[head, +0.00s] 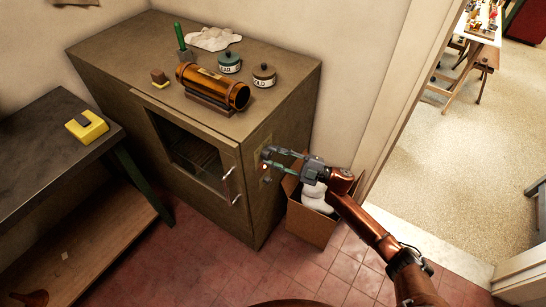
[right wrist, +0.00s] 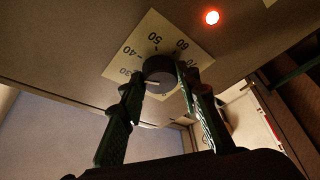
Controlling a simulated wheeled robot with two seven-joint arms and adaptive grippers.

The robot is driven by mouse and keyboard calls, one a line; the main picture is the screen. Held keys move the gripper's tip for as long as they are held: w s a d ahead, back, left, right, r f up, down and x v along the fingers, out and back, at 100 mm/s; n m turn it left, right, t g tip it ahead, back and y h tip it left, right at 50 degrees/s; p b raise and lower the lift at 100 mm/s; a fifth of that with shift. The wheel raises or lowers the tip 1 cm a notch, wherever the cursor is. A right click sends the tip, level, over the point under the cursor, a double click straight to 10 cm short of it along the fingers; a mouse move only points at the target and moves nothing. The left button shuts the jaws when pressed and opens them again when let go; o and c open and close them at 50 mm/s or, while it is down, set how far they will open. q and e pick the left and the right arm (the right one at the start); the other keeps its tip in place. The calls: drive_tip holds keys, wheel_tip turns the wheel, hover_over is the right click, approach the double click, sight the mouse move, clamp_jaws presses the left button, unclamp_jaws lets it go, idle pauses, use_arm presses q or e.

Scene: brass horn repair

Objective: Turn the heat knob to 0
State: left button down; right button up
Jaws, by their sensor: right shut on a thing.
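The heat knob (right wrist: 158,70) is a dark round knob on a pale square dial plate in the right wrist view. The plate (right wrist: 148,32) carries numbers, among them 30, 40, 50 and 60. A small pale mark shows on the knob, but I cannot tell which number it points to. My right gripper (right wrist: 159,80) is shut on the knob, with one green finger on each side. In the head view the right gripper (head: 267,158) is at the right side of the brown cabinet (head: 285,110), and its fingers largely hide the knob. My left gripper is not in view.
A red light (right wrist: 211,17) glows beside the dial. A cardboard box (head: 312,228) with white contents stands on the floor under my right gripper. The cabinet's glazed door (head: 190,150) is closed. A copper-coloured cylinder (head: 213,84) and tins stand on top. A dark bench (head: 50,150) is at left.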

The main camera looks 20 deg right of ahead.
drive_tip(key=n, duration=0.2)
drive_tip(key=n+g, duration=0.1)
drive_tip(key=n, duration=0.1)
drive_tip(key=shift+r+g+h, duration=0.1)
drive_tip(key=shift+g+h, duration=0.2)
drive_tip(key=n, duration=0.3)
drive_tip(key=shift+r+h, duration=0.15)
drive_tip(key=shift+h, duration=0.25)
drive_tip(key=n, duration=0.2)
drive_tip(key=n+g+h+p, duration=0.1)
drive_tip(key=shift+r+n+h+p, duration=0.15)
drive_tip(key=shift+n+h+p, duration=0.15)
drive_tip(key=shift+n, duration=0.1)
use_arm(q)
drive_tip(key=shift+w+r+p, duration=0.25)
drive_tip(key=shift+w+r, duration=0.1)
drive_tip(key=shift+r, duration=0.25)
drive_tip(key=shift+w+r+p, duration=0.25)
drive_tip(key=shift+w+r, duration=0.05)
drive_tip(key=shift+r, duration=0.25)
use_arm(e)
drive_tip(key=shift+n+h, duration=0.6)
drive_tip(key=shift+n, duration=0.5)
drive_tip(key=o, duration=1.1)
drive_tip(key=shift+o, duration=0.2)
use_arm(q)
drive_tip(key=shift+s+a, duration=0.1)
